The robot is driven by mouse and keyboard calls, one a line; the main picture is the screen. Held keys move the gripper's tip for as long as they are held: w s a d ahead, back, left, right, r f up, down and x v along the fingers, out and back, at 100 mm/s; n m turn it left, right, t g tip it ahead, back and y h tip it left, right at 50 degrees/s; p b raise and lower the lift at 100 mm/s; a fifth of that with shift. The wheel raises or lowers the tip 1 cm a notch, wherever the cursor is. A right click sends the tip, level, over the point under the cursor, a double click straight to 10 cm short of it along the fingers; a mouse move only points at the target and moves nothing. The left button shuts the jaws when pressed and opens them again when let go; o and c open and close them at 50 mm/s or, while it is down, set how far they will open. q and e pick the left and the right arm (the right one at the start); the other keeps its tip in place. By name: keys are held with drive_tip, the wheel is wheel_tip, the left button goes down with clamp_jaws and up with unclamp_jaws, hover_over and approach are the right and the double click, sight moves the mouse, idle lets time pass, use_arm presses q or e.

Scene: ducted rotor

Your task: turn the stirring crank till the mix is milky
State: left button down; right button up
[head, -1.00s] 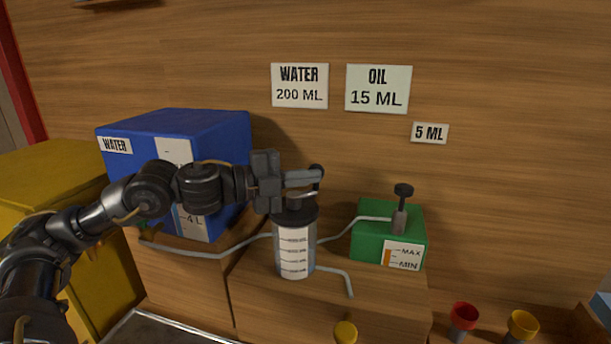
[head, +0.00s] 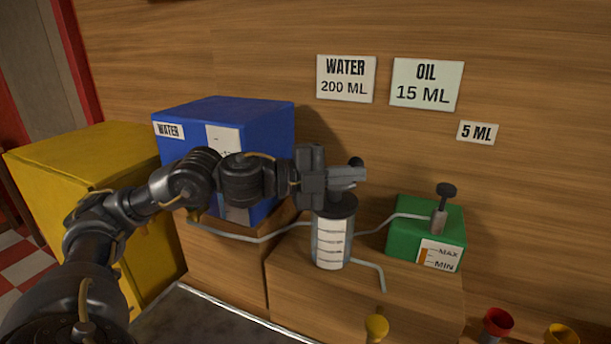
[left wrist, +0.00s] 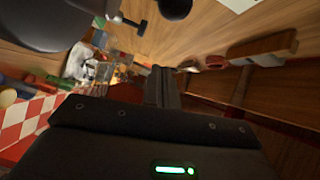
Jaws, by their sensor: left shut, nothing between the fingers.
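The stirring vessel (head: 331,243) is a clear cylinder with a scale and a black lid (head: 335,204), upright on the wooden block. The crank's dark knob (head: 356,162) shows just behind my left fingertips; the rest of the crank is hidden by the gripper. My left gripper (head: 350,175) is shut and empty above the lid, close to the knob; I cannot tell if they touch. The mix looks pale grey behind the scale; its milkiness is hard to judge. In the left wrist view the shut fingers (left wrist: 163,88) point away from the camera. My right gripper is out of view.
A blue water tank (head: 265,120) stands left behind my arm, piped to the vessel. A green oil box (head: 405,232) with a pump handle (head: 446,190) stands right. A yellow-topped valve (head: 376,326) is in front. Wall signs (head: 345,78) read water 200 ml, oil 15 ml.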

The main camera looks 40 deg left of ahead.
use_arm(q)
drive_tip(key=s+d+b+v, duration=0.1)
drive_tip(key=b+v, duration=0.4)
drive_tip(key=v, duration=0.3)
drive_tip(key=shift+s+a+f, duration=0.2)
drive_tip(key=shift+s, duration=0.05)
